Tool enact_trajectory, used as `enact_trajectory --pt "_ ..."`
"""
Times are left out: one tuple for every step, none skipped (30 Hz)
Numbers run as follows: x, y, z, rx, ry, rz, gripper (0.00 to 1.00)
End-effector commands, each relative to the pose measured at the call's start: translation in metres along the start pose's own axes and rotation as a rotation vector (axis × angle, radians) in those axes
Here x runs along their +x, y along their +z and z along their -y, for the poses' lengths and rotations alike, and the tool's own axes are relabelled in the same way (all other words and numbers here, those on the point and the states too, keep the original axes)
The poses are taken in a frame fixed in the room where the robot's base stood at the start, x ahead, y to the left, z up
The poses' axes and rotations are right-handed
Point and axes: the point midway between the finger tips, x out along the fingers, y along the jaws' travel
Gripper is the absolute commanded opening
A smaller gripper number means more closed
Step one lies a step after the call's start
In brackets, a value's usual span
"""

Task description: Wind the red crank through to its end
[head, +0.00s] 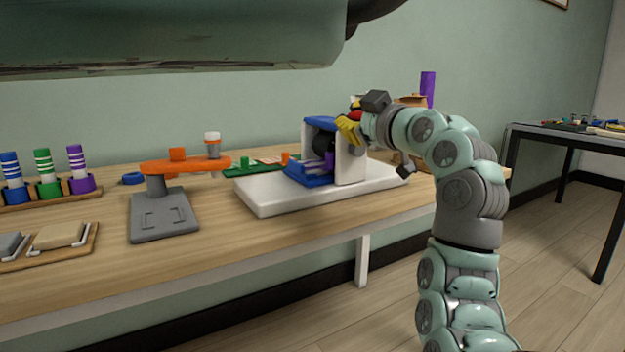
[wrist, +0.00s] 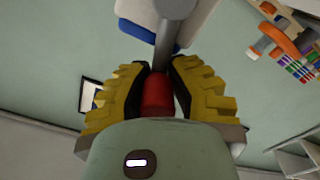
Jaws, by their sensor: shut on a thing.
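The red crank shows its red handle (wrist: 157,95) in the wrist view, between the yellow fingers of my gripper (wrist: 158,85). A grey crank arm (wrist: 168,45) runs from the handle up to a round grey end. In the head view my gripper (head: 349,128) is shut on the handle at the upper right side of the crank machine. Only a bit of red (head: 355,104) shows there. The machine has a white side panel (head: 351,165), a blue top (head: 322,123) and a blue tray part (head: 308,173). It stands on a white base (head: 275,193).
An orange-armed grey stand (head: 163,215) is left of the machine. Racks with ringed blue, green and purple pegs (head: 45,172) stand further left. A purple block (head: 428,88) rises behind my wrist. A dark table (head: 565,133) stands at the right. The wooden bench's front edge is clear.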

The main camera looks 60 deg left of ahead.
Motion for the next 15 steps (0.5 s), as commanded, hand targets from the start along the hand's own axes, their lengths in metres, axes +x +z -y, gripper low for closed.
enact_trajectory --pt "-0.001 0.006 0.007 -0.051 0.005 -0.001 0.0" --pt "-0.001 0.006 0.009 -0.08 0.005 -0.001 0.0" --pt "-0.001 0.004 0.011 -0.118 0.004 -0.002 0.0" --pt "-0.001 0.004 0.013 -0.146 0.004 -0.003 0.0" --pt "-0.001 0.003 0.015 -0.173 0.004 -0.003 0.0" --pt "-0.001 0.003 0.017 -0.21 0.004 -0.003 0.0" --pt "-0.001 0.003 0.018 -0.239 0.005 -0.003 0.0" --pt "-0.001 0.003 0.02 -0.267 0.005 -0.003 0.0" --pt "-0.001 0.002 0.022 -0.304 0.005 -0.005 0.0" --pt "-0.001 0.001 0.023 -0.331 0.005 -0.005 0.0" --pt "-0.001 0.001 0.025 -0.357 0.005 -0.006 0.0" --pt "-0.001 0.001 0.027 -0.392 0.004 -0.005 0.0" --pt "-0.001 0.001 0.028 -0.415 0.004 -0.005 0.0" --pt "-0.001 0.002 0.03 -0.44 0.003 -0.004 0.0" --pt "-0.001 0.002 0.032 -0.471 0.002 -0.004 0.0"
